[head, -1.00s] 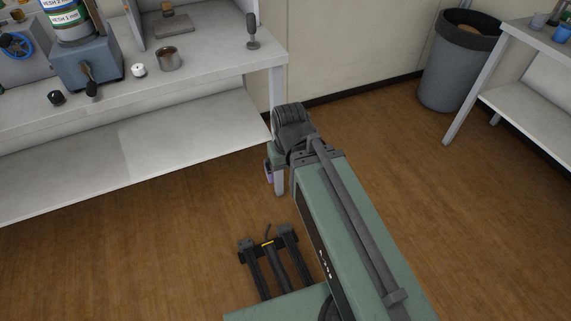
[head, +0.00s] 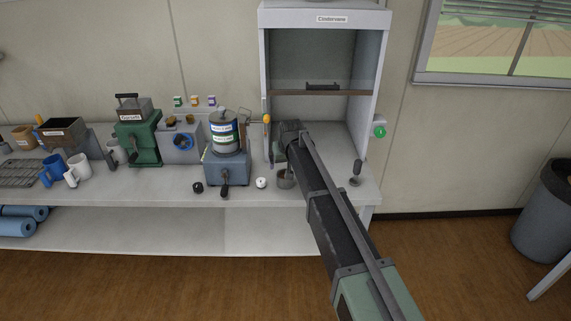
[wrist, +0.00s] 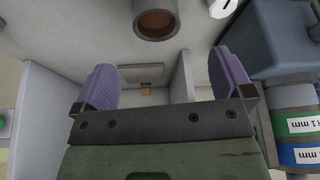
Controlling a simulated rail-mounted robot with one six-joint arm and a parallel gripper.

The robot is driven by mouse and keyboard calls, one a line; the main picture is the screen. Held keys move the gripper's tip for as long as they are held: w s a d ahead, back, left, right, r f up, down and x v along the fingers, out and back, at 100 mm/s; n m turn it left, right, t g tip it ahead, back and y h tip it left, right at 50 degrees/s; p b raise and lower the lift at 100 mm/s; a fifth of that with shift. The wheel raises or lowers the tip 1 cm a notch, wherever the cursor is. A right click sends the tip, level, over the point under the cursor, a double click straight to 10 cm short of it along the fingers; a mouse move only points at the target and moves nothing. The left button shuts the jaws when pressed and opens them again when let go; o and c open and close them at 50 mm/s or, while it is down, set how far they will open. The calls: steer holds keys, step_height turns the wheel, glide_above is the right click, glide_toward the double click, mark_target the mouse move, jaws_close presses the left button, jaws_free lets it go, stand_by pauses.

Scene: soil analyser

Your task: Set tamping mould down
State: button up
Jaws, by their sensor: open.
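A grey metal cup with a brown inside, which looks like the tamping mould (head: 286,181), stands upright on the bench (head: 130,182) in front of the open cabinet. My arm partly covers it in the head view. In the wrist view the mould (wrist: 156,22) shows at the top centre, apart from my gripper (wrist: 163,62). The two purple fingers are spread wide with nothing between them. In the wrist view a small brown block (wrist: 146,91) is at a grey plate (wrist: 141,73) inside the cabinet.
The cabinet (head: 263,75) has side walls and a shelf (head: 345,93). A grey device with a labelled sieve stack (head: 225,133) stands left of the mould. A white knob-like piece (head: 261,183) is close beside it. A handled tool (head: 356,172) stands upright to the right.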

steer(key=b+x, duration=0.5)
steer(key=x, duration=0.1)
steer(key=shift+f+b, duration=0.15)
steer(key=shift+b, duration=0.2)
steer(key=b+x, duration=0.4)
steer(key=x, duration=0.1)
steer(key=shift+s+d+f+b, duration=0.1)
steer(key=shift+d+f+b, duration=0.05)
steer(key=shift+d+b, duration=0.2)
steer(key=shift+r, duration=0.3)
steer(key=shift+c, duration=0.5)
steer(key=c, duration=1.2)
